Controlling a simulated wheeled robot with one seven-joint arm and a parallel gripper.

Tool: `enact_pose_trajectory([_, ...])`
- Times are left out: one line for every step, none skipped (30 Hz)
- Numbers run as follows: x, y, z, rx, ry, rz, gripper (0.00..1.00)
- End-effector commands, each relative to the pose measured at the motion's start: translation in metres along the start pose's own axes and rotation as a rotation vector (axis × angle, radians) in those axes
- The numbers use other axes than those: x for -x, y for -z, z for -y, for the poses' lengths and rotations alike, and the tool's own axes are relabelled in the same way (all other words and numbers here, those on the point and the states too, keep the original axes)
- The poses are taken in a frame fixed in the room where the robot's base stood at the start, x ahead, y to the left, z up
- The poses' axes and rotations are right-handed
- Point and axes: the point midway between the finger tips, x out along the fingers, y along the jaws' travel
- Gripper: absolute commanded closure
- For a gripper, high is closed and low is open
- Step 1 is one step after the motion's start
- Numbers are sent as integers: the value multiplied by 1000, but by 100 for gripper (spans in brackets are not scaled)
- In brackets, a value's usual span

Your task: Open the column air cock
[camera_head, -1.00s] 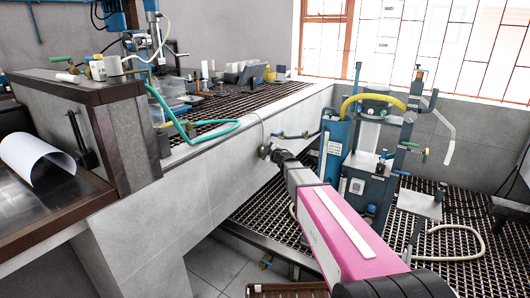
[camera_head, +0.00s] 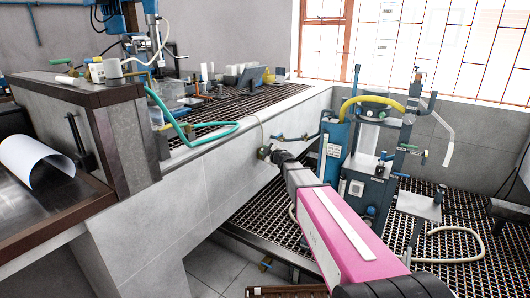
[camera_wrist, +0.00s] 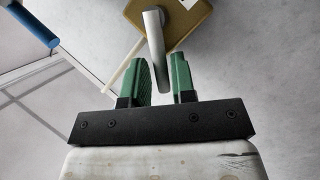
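A brass-coloured block (camera_wrist: 188,17) with a pale grey rod-shaped handle (camera_wrist: 154,36) fills the top of the wrist view; I take it to be the column air cock. The brass fitting also shows small on the grey wall in the head view (camera_head: 263,152), partly hidden by my gripper (camera_head: 276,156). In the wrist view my gripper (camera_wrist: 162,72) has its two green fingers apart.
A thin pale tube (camera_wrist: 124,62) runs beside the handle. A blue bar (camera_wrist: 36,26) is at the wrist view's upper left. Blue-handled fittings (camera_head: 292,136) are on the wall just above my gripper. The blue column rig (camera_head: 372,185) with its yellow hose (camera_head: 372,101) stands close on the right.

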Motion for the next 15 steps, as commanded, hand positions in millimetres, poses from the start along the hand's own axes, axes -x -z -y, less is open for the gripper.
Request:
enact_pose_trajectory([0, 0, 0, 0, 0, 0, 76])
enact_pose_trajectory([1, 0, 0, 0, 0, 0, 76])
enact_pose_trajectory([2, 0, 0, 0, 0, 1, 76])
enact_pose_trajectory([4, 0, 0, 0, 0, 1, 76])
enact_pose_trajectory([6, 0, 0, 0, 0, 1, 76])
enact_pose_trajectory([9, 0, 1, 0, 0, 1, 76])
enact_pose_trajectory([12, 0, 1, 0, 0, 1, 76])
enact_pose_trajectory([15, 0, 1, 0, 0, 1, 76])
enact_pose_trajectory([21, 1, 1, 0, 1, 1, 76])
enact_pose_trajectory([25, 1, 1, 0, 1, 1, 76])
enact_pose_trajectory([30, 1, 1, 0, 0, 1, 76])
enact_pose_trajectory([37, 1, 1, 0, 0, 1, 76])
enact_pose_trajectory([42, 1, 1, 0, 0, 1, 76])
enact_pose_trajectory([48, 1, 1, 0, 0, 2, 76])
enact_pose_trajectory([56, 1, 0, 0, -1, 2, 76])
